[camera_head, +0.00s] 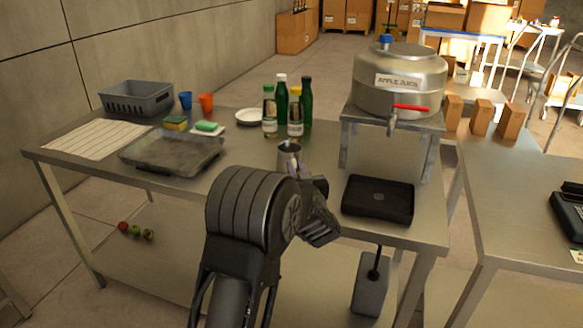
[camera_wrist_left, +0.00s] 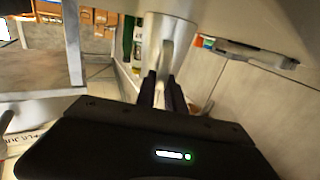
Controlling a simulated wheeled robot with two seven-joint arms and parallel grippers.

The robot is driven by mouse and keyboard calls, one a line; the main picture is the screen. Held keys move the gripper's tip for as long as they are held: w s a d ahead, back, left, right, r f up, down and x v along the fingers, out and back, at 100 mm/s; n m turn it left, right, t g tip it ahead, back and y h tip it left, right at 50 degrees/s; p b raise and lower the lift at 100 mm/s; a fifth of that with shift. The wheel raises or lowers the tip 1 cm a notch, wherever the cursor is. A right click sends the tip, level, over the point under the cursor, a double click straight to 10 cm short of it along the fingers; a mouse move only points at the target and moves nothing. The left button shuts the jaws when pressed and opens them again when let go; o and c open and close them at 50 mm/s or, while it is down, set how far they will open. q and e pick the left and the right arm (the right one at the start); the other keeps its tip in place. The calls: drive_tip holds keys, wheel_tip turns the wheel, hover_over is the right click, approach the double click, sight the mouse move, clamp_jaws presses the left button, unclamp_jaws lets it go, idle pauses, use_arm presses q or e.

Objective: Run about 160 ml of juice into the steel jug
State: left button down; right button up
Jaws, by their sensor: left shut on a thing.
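The steel jug (camera_head: 289,155) is near the middle of the table, partly hidden behind my left arm. My left gripper (camera_head: 303,178) is at the jug's near side. In the left wrist view the gripper's fingers (camera_wrist_left: 162,90) are shut on the jug's handle, and the jug (camera_wrist_left: 180,28) is directly beyond them. I cannot tell whether the jug touches the table. The apple juice tank (camera_head: 398,82) stands on a metal stand, with a tap (camera_head: 392,126) under a red lever (camera_head: 410,107). A black drip tray (camera_head: 378,200) lies below the tap, with no jug on it. My right gripper is out of view.
Bottles (camera_head: 281,98) stand behind the jug. A grey tray (camera_head: 172,152), sponges, cups (camera_head: 206,102) and a grey basket (camera_head: 137,97) are at the left. A second table (camera_head: 515,180) is at the right.

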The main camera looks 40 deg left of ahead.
use_arm(q)
drive_tip(key=shift+r, duration=0.1)
wheel_tip(320, 180, up, 10)
drive_tip(key=shift+f+p, duration=0.1)
drive_tip(key=shift+p, duration=0.25)
idle(0.5)
